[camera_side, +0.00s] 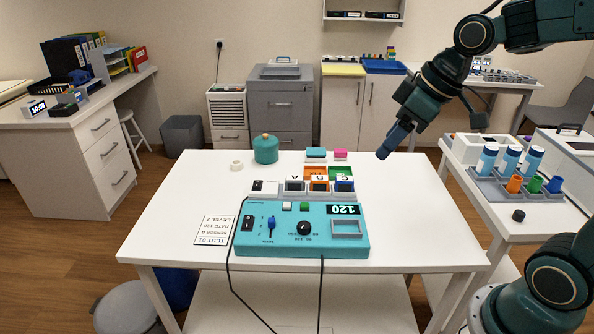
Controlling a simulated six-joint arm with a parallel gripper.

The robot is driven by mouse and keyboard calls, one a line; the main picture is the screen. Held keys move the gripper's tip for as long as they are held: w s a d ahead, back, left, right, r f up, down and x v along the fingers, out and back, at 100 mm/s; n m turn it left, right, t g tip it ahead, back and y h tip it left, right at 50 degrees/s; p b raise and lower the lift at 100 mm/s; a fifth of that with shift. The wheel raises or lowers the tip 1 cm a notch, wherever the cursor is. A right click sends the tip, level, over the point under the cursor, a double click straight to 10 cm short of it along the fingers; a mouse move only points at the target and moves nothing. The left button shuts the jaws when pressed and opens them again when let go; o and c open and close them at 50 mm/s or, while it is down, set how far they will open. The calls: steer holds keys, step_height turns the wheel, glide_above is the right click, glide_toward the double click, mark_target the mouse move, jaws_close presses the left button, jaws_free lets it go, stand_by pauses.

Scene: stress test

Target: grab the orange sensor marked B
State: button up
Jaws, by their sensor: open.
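The orange sensor marked B (316,170) is in the middle of the row behind the teal device, its letter upside down in this view. A part marked A (294,178) is left of it and a green one marked C (340,172) is right of it, both close by. My gripper (384,152) hangs above the table's back right part, tilted down to the left. It is open, up and to the right of the sensors, apart from them and with nothing visible in it. The gap between its fingers is too small to make out.
The teal device (270,240) with display, knob and switches stands in front of the sensors. Its cables run off the front edge. A teal pot (265,149), tape roll (236,165) and pink block (340,153) are behind. The white table (420,225) is clear at right.

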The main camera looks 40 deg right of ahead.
steer(key=w+d+f+n+y, duration=0.2)
steer(key=w+d+f, duration=0.2)
steer(key=w, duration=0.4)
steer(key=w+d+f+n+y, duration=0.2)
steer(key=w+d+f, duration=0.3)
steer(key=w, duration=0.2)
steer(key=n+t+y, duration=0.1)
steer(key=t+y, duration=0.2)
glide_toward(321, 178)
steer(key=v, duration=0.3)
steer(key=shift+s+d+f, duration=0.1)
steer(key=shift+s+d, duration=0.05)
steer(key=shift+s, duration=0.1)
steer(key=shift+x, duration=4.35)
steer(key=shift+w, duration=0.15)
steer(key=shift+x, duration=2.5)
